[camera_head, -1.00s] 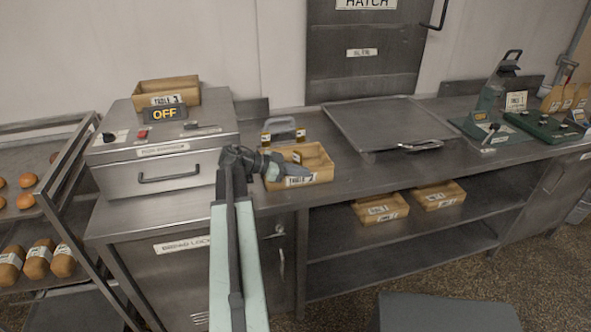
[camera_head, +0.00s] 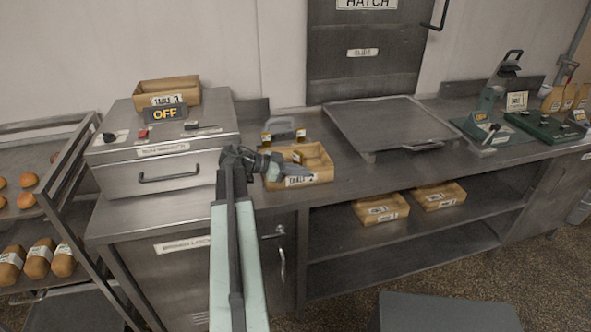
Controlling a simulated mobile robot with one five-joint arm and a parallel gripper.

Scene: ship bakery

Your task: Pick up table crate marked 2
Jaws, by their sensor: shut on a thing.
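A wooden crate with a white label (camera_head: 320,167) stands on the steel counter, right of the oven-like box. The gripper covers part of the crate's left wall. The crate looks level and at counter height; I cannot tell whether it touches the counter.
A crate marked 3 (camera_head: 182,86) sits on the steel box (camera_head: 170,170) with the OFF sign. Two crates (camera_head: 380,208) (camera_head: 440,195) stand on the shelf below. A grey-handled object (camera_head: 284,128) stands just behind the held crate. A flat steel plate (camera_head: 385,120) lies to the right.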

